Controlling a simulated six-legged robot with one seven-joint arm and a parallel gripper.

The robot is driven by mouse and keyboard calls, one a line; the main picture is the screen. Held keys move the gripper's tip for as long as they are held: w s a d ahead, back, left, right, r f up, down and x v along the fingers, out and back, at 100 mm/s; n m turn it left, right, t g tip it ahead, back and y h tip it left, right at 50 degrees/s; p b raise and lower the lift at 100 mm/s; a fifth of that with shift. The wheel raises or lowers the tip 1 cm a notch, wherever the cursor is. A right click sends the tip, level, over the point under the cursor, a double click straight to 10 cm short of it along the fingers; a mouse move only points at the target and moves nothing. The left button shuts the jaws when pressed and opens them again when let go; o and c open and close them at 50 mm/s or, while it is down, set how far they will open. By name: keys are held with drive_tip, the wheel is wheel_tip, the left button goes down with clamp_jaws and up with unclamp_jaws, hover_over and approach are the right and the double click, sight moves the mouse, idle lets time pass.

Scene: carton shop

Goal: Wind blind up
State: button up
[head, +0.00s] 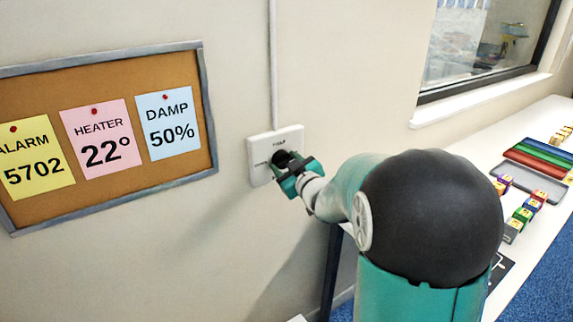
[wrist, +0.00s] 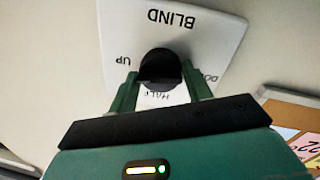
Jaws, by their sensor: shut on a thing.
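The blind's control plate (head: 259,148) is a white square on the wall with a cord channel running up from it. In the wrist view the plate (wrist: 222,38) reads BLIND, UP and HALF, with a third label partly hidden by a finger. Its round black knob (wrist: 159,66) is at the middle. My gripper (head: 290,170) is at the plate, its green fingers on either side of the knob and shut on it, as the wrist view also shows (wrist: 159,78). The knob's pointer cannot be made out. The window (head: 475,45) at upper right is only partly in view; its visible glass is uncovered.
A cork board (head: 120,72) with yellow, pink and blue notes hangs left of the plate. A white table (head: 541,214) along the wall at right holds coloured trays (head: 540,155) and several small blocks (head: 521,214). Blue carpet shows at lower right.

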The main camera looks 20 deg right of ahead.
drive_tip(key=shift+a+f+m, duration=0.1)
drive_tip(key=shift+a+m, duration=0.05)
drive_tip(key=shift+m, duration=0.95)
drive_tip(key=o, duration=0.9)
drive_tip(key=shift+o, duration=0.2)
drive_tip(key=shift+s, duration=0.15)
drive_tip(key=s+d, duration=0.1)
drive_tip(key=s, duration=1.2)
drive_tip(key=shift+s+d+r, duration=0.25)
drive_tip(key=shift+r, duration=0.15)
drive_tip(key=shift+r, duration=0.1)
